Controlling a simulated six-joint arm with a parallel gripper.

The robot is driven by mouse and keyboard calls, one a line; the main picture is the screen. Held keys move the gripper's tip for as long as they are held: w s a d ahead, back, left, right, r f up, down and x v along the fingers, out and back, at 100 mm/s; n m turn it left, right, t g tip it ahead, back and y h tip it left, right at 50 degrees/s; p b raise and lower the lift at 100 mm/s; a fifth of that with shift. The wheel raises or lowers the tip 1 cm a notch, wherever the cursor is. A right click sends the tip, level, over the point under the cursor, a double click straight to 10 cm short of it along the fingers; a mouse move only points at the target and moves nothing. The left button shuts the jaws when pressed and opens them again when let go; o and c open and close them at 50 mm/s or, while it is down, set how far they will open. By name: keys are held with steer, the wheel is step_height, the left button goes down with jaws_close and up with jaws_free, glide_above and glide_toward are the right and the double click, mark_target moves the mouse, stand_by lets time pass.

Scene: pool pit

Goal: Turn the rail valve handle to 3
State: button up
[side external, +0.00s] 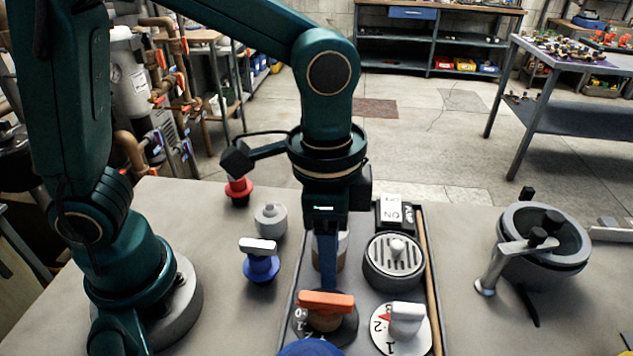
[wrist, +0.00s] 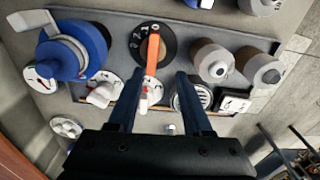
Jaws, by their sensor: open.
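An orange bar handle (side external: 326,302) sits on a black round dial with white numbers, at the front of the grey panel. In the wrist view the orange handle (wrist: 153,52) runs nearly up and down, with the numbers of the black dial (wrist: 137,43) at its left. A white handle (side external: 407,317) stands on a white dial with numbers and a red mark, right of the orange one. The pictures do not show which is the rail valve. My gripper (wrist: 160,77) is open and empty, pointing down; its fingers (side external: 326,270) appear just behind the orange handle. Contact cannot be told.
A round grille (side external: 393,262), a switch block (side external: 393,212) and a wooden rod (side external: 430,280) lie along the panel's right side. Blue-based (side external: 260,262), grey (side external: 270,218) and red (side external: 238,190) knobs stand left of it. A blue wheel-like part (wrist: 90,45) is near the front. A grey bowl-shaped fitting (side external: 540,245) stands right.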

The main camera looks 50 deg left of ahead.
mark_target(326, 297)
steer(key=shift+s+d+f+m+g, duration=0.15)
steer(key=shift+s+d+f, duration=0.1)
steer(key=shift+f, duration=0.2)
steer(key=shift+s+d+f+m+g, duration=0.15)
steer(key=shift+s+f, duration=0.1)
steer(key=shift+f, duration=2.5)
steer(key=shift+c, duration=0.3)
jaws_close()
